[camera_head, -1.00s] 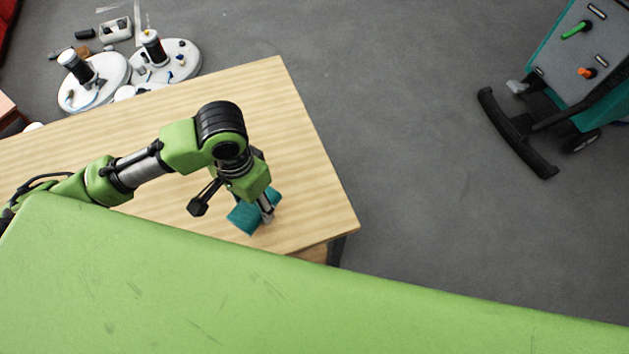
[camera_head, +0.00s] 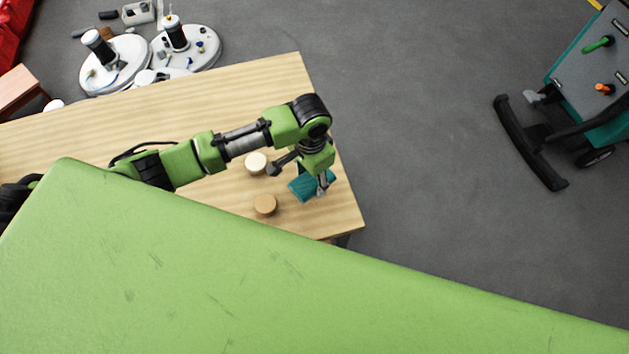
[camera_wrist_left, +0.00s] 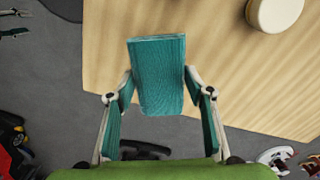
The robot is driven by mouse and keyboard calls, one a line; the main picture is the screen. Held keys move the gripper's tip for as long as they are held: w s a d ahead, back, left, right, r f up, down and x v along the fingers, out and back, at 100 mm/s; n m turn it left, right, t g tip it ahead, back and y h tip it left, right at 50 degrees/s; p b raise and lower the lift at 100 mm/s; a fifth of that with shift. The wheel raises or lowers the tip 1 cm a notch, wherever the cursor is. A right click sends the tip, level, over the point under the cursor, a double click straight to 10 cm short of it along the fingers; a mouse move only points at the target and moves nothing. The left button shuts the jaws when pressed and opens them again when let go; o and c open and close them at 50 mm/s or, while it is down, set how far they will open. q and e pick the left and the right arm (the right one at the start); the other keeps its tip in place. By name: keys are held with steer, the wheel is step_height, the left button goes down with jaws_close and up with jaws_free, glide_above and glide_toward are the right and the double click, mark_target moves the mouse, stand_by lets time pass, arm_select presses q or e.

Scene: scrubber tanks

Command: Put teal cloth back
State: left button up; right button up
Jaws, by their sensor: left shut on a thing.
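The teal cloth (camera_head: 301,189) is a small folded block near the right end of the wooden table (camera_head: 215,95). My left gripper (camera_head: 299,180) is over it and shut on it. In the left wrist view the cloth (camera_wrist_left: 158,72) sits between the two fingertips of my left gripper (camera_wrist_left: 158,92), with the table behind it. I cannot tell how high the cloth is above the tabletop. My right gripper is not in view.
A pale round piece (camera_head: 256,163) and a tan round piece (camera_head: 265,204) stand on the table left of the cloth. A teal scrubber machine (camera_head: 600,90) stands at the right. White discs with black cylinders (camera_head: 115,65) lie on the floor behind. Grey floor (camera_head: 430,150) is clear between.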

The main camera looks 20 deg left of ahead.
mark_target(314, 184)
arm_select(q)
steer(key=shift+w+d+f, duration=0.2)
steer(key=shift+w+f, duration=0.1)
steer(key=shift+f, duration=0.15)
step_height(314, 184, down, 4)
steer(key=shift+w+d+r, duration=0.1)
steer(key=shift+w+r, duration=0.05)
steer(key=shift+r, duration=0.1)
steer(key=shift+f, duration=0.15)
steer(key=o, duration=1)
step_height(314, 184, up, 12)
steer(key=shift+r+b, duration=0.2)
steer(key=shift+b, duration=0.2)
